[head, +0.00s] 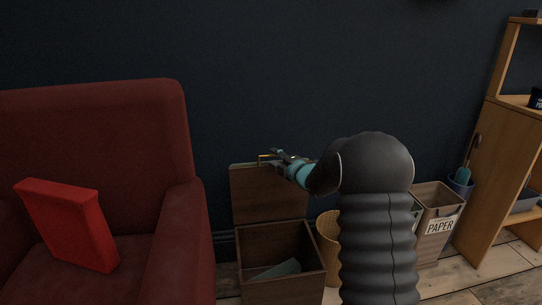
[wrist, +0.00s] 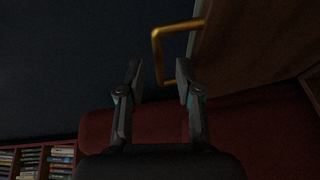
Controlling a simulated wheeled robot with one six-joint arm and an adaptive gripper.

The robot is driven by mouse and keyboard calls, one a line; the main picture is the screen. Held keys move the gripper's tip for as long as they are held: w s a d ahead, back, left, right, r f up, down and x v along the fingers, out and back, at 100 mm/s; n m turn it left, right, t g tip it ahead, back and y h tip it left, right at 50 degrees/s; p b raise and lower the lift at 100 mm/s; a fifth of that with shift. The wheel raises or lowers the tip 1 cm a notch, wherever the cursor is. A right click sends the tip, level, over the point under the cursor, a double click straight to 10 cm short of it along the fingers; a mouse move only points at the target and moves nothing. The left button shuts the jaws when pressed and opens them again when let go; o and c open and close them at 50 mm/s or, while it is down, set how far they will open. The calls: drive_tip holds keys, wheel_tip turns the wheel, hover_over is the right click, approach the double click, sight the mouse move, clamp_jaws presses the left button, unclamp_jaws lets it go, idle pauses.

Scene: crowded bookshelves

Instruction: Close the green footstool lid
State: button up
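The footstool (head: 318,278) is an open box between the red armchair and a wicker basket. Its lid (head: 268,193) stands raised at the back, its brown inner face towards the head view; any green face is hidden. The lid also fills the upper right of the wrist view (wrist: 262,50). A gold handle (wrist: 156,50) sticks out from the lid. My gripper (head: 268,157) is at the lid's top edge. In the wrist view my gripper (wrist: 160,75) is open, with part of the handle between or just beyond its fingertips; contact cannot be told.
The armchair (head: 165,130) with a red book-like block (head: 68,225) stands close on the left. The wicker basket (head: 328,230), a PAPER bin (head: 437,225) and a wooden shelf (head: 500,150) are on the right. A dark wall (head: 270,90) is behind the lid. A grey-green item (head: 277,269) lies inside the footstool.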

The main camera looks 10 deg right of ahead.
drive_tip(key=shift+x, duration=1.4)
clamp_jaws()
